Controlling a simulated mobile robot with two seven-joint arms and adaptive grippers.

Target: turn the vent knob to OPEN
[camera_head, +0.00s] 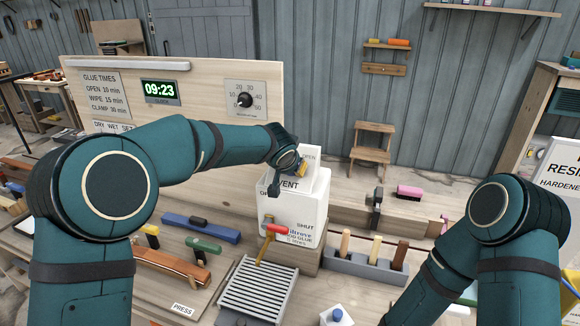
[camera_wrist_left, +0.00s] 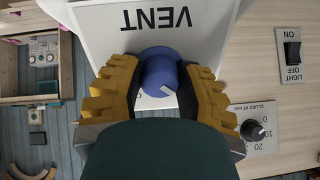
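The vent knob (camera_wrist_left: 158,72) is blue and round with a white pointer mark that slants toward the lower right in the left wrist view. It sits on the white panel lettered VENT (camera_wrist_left: 215,18), which appears upside down there. The white vent box (camera_head: 290,213) stands on the bench in the head view, with SHUT lettered low on its front. My left gripper (camera_head: 301,166) is at the top of this box. Its yellow fingers (camera_wrist_left: 160,85) lie on both sides of the knob and appear to touch it. The head view hides the knob behind the gripper. My right gripper is out of view.
A board with a clock (camera_head: 160,92) and a dial (camera_head: 245,100) stands behind my left arm. A grey rack (camera_head: 258,288) and a tool holder (camera_head: 365,264) stand nearby.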

